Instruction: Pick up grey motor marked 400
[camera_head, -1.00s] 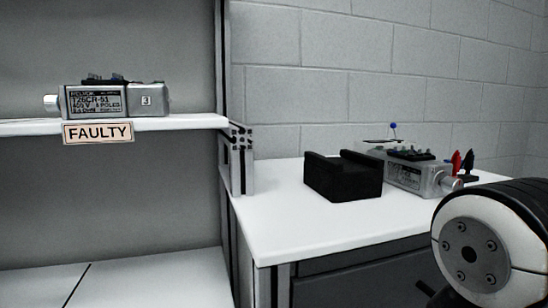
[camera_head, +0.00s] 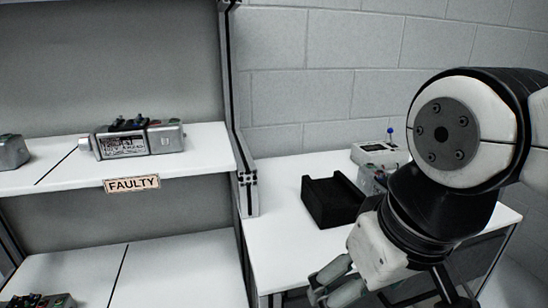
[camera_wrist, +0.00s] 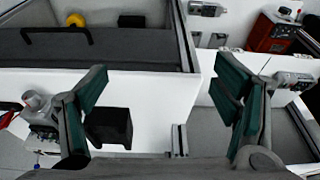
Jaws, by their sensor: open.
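A grey motor (camera_head: 128,140) with a printed label, its text too small to read now, lies on the white shelf above the FAULTY tag. In the earlier head view the label on a shelf motor appears to read 400 V. Another grey motor (camera_head: 12,152) is cut off at the left edge of that shelf. A third (camera_head: 368,179) on the table is mostly hidden by my arm. The wrist view shows grey motors at left (camera_wrist: 38,112) and right (camera_wrist: 290,78); I cannot match them surely. My gripper (camera_head: 322,290) is open and empty, low before the table; its fingers (camera_wrist: 160,88) are wide apart.
A black block-shaped holder (camera_head: 332,200) stands on the white table (camera_head: 275,215). A metal upright (camera_head: 246,190) separates shelf and table. Another device (camera_head: 40,300) sits on the lower shelf (camera_head: 165,280).

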